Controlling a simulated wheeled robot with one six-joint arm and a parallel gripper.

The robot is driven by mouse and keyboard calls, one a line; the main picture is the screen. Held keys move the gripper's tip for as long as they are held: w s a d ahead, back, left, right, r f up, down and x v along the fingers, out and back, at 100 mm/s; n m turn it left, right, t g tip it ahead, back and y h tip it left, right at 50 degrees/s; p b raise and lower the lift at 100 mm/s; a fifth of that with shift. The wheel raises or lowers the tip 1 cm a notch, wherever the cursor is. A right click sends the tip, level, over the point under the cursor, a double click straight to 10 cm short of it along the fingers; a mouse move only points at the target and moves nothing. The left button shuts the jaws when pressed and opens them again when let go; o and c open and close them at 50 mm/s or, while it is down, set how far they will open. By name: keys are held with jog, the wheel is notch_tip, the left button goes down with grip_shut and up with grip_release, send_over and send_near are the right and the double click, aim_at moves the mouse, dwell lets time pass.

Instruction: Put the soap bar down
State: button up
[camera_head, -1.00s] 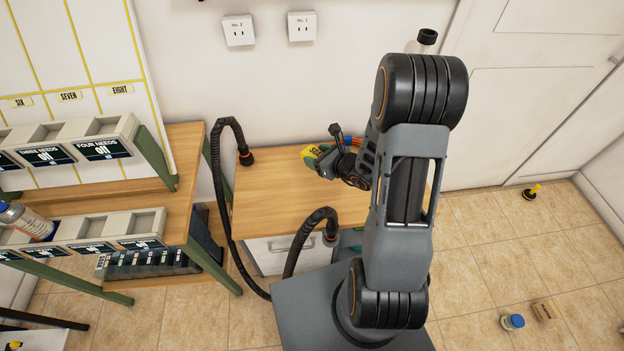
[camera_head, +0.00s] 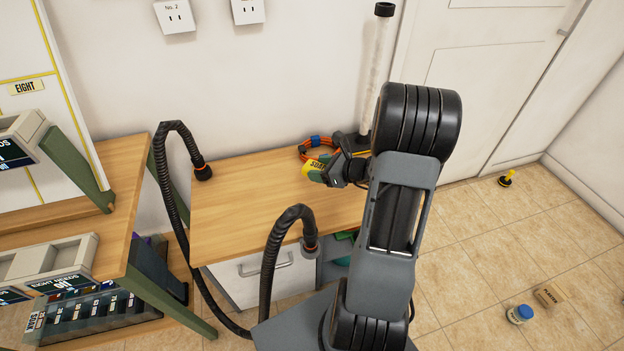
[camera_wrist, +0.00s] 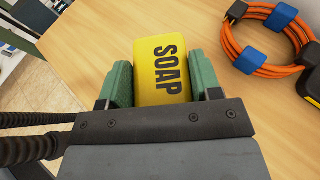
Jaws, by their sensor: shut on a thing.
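The yellow soap bar (camera_wrist: 163,70), marked SOAP in black, sits between the two green finger pads of my gripper (camera_wrist: 163,85) in the wrist view. In the head view the soap bar (camera_head: 314,169) and my gripper (camera_head: 322,171) are over the back right part of the wooden desk top (camera_head: 245,195). My gripper is shut on the soap. I cannot tell whether the soap touches the wood or hangs above it.
An orange cable coil with blue clips (camera_wrist: 268,45) lies right of the soap. A tall clear tube with a black cap (camera_head: 377,70) stands at the back. Black hoses (camera_head: 170,180) arch at the desk's left. The desk's left half is clear. Shelving (camera_head: 75,230) stands further left.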

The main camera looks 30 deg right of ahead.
jog(key=w+f, duration=0.2)
jog(key=w+f+b, duration=0.1)
jog(key=w+f, duration=0.1)
jog(key=w+d+f, duration=0.1)
jog(key=w+f, duration=0.1)
jog(key=shift+w+f+b, duration=0.1)
jog(key=shift+b, duration=0.2)
jog(key=shift+w+f+b, duration=0.15)
jog(key=shift+f+b, duration=0.1)
jog(key=shift+f, duration=0.65)
jog(key=shift+w+f+b, duration=0.1)
jog(key=shift+f+b, duration=0.15)
jog(key=shift+f, duration=0.6)
jog(key=shift+f, duration=0.2)
jog(key=o, duration=0.5)
jog(key=shift+f, duration=0.1)
jog(key=shift+o, duration=0.9)
